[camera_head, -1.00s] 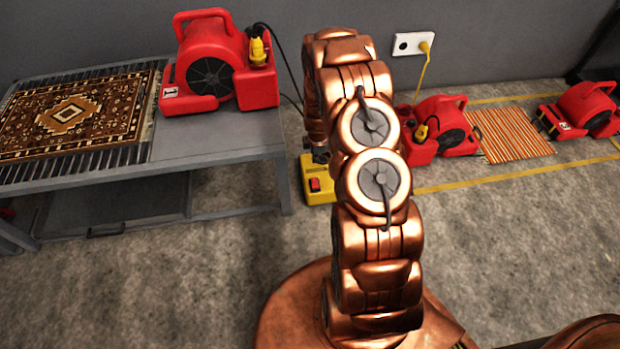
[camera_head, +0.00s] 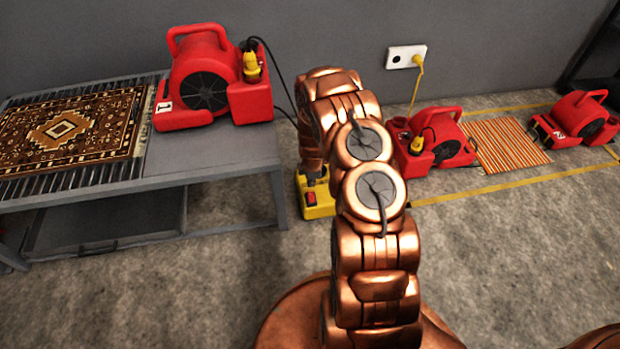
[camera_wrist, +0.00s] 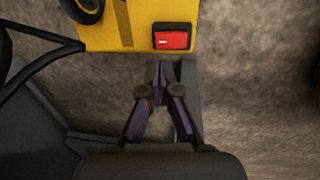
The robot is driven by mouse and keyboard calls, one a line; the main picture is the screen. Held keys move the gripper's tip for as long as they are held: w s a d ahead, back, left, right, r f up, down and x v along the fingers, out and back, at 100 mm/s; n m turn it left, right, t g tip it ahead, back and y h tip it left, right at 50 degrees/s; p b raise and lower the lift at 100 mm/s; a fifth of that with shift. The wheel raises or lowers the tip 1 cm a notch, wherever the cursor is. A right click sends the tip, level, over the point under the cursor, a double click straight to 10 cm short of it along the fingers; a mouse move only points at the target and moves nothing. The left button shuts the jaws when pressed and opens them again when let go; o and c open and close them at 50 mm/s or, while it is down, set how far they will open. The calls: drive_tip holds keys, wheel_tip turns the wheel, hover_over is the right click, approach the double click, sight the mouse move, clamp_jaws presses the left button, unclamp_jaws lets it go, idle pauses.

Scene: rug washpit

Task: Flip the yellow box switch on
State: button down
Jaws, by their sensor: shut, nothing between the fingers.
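The yellow box (camera_head: 319,208) sits on the floor to the right of the grey table, partly hidden behind my arm. My gripper (camera_wrist: 158,66) is shut and empty. Its fingertips appear just below the switch in that view; I cannot tell whether they touch the box. In the head view the fingertips are hidden.
A grey table (camera_head: 225,153) with a patterned rug (camera_head: 62,130) and a red blower (camera_head: 205,85) stands left of the box. More red blowers (camera_head: 440,140) and a striped rug (camera_head: 508,142) lie right, inside yellow floor lines. A black cable (camera_wrist: 35,58) crosses near the box. Open floor lies in front.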

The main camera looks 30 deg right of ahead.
sight(310, 193)
drive_tip(key=f+b, duration=0.1)
drive_tip(key=f, duration=0.1)
drive_tip(key=f+b, duration=0.1)
drive_tip(key=f, duration=0.1)
drive_tip(key=w+f+b, duration=0.1)
drive_tip(key=f, duration=0.1)
drive_tip(key=shift+d+f, duration=0.2)
drive_tip(key=shift+f, duration=0.05)
drive_tip(key=shift+a, duration=0.1)
